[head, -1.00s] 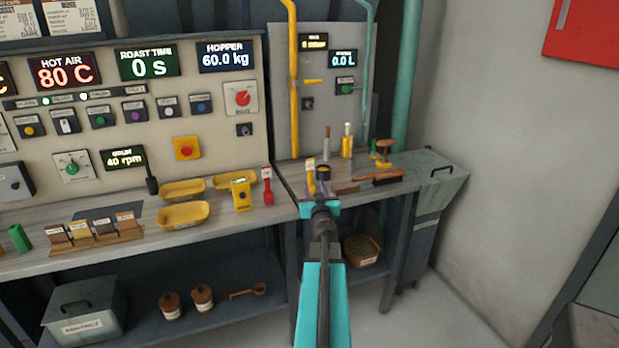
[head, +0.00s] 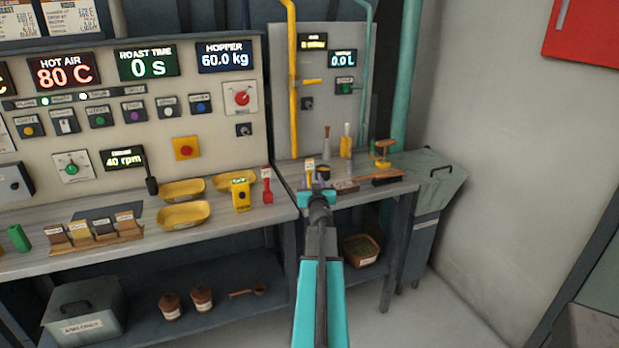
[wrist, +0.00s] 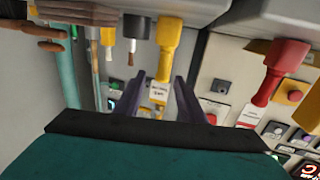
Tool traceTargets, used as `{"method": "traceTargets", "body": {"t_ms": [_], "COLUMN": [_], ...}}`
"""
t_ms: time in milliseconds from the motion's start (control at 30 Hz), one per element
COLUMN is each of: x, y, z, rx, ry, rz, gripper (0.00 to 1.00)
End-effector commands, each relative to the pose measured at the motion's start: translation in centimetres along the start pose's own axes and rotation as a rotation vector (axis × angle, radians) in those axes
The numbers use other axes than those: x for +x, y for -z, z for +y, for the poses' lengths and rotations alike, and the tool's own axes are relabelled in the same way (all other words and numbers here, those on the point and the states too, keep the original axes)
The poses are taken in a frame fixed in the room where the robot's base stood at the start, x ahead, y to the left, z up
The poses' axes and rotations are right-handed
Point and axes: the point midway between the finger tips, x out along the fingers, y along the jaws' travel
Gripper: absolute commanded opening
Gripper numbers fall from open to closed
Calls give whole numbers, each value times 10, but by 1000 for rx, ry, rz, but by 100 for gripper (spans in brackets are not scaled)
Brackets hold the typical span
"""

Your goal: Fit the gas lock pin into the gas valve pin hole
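A yellow pin with a white tag, which looks like the gas lock pin (head: 310,171), stands on the right bench, just beyond my gripper (head: 317,190). In the wrist view this yellow pin (wrist: 170,45) appears upside down, its narrow tagged end between my dark fingers (wrist: 160,98). My gripper is open, with gaps showing on both sides of the pin. The gas valve's yellow handle (head: 311,81) sticks out to the right from the yellow pipe (head: 293,115) on the grey panel. I cannot make out its pin hole.
A red tagged piece (head: 267,186) and a yellow device (head: 240,194) stand on the left bench. Brushes (head: 347,145) and a wooden-handled brush (head: 374,178) are close behind and right of my gripper. A grey bin (head: 438,172) stands right; the floor there is clear.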

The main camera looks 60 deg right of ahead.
Motion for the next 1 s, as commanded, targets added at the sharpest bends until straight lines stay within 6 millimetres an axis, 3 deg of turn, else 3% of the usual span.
{"method": "traceTargets", "body": {"t_ms": [367,1000], "x": [6,51], "y": [-1,-3], "z": [-1,-5], "rx": [0,0], "ry": [1,2], "rz": [0,0], "gripper": [36,36]}}
